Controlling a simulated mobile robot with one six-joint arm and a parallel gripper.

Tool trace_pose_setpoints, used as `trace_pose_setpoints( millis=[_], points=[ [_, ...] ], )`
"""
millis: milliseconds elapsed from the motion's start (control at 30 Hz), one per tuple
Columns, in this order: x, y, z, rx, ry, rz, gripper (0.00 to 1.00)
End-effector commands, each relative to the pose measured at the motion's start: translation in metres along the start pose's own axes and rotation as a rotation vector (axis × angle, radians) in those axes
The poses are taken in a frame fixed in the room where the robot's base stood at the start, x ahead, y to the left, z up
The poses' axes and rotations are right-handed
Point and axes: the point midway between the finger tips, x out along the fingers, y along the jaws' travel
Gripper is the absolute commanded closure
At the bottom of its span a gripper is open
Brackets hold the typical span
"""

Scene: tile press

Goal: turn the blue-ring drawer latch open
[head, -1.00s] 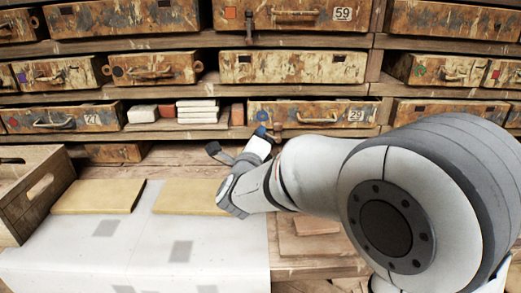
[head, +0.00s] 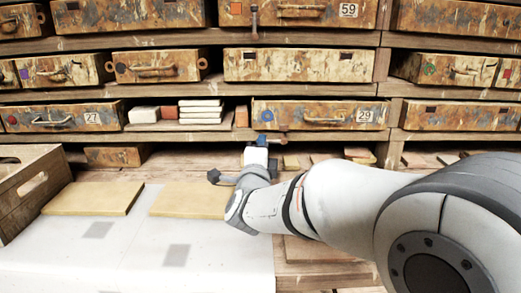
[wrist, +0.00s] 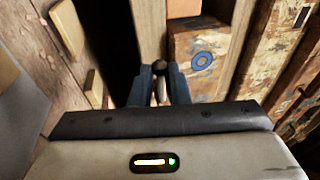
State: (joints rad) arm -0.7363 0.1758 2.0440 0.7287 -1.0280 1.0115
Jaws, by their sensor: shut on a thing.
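The blue-ring drawer (head: 318,113) is the one labelled 29, in the lower drawer row, and looks shut. Its blue ring (head: 267,116) is at its left end, and the ring also shows in the wrist view (wrist: 202,60). My gripper (head: 262,139) is just below the drawer's lower left edge. In the wrist view, the blue fingers (wrist: 160,80) are shut on the latch (wrist: 161,92), a small bar with a dark end, left of the ring. In the head view, a short piece of the latch (head: 282,141) pokes out right of the fingers; the rest is hidden.
White and reddish tiles (head: 200,111) stack in the open bay left of the drawer. Yellowish boards (head: 92,198) lie on the pale bench sheet (head: 60,235). A wooden crate (head: 35,190) stands at the left. Loose tiles (head: 358,153) lie under the drawer.

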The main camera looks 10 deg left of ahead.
Motion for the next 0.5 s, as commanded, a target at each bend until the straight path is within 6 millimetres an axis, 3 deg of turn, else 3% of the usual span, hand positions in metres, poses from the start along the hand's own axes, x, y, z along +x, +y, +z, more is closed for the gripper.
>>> trace_pose_setpoints(
  millis=[267,300,500],
  points=[
    [-0.0004,0.0016,0.0002,-0.002,-0.001,0.003,1.00],
    [-0.0004,0.0017,0.0002,-0.002,-0.001,0.003,0.84],
    [-0.0003,0.0014,0.0002,-0.001,-0.001,0.003,0.69]
  ],
)
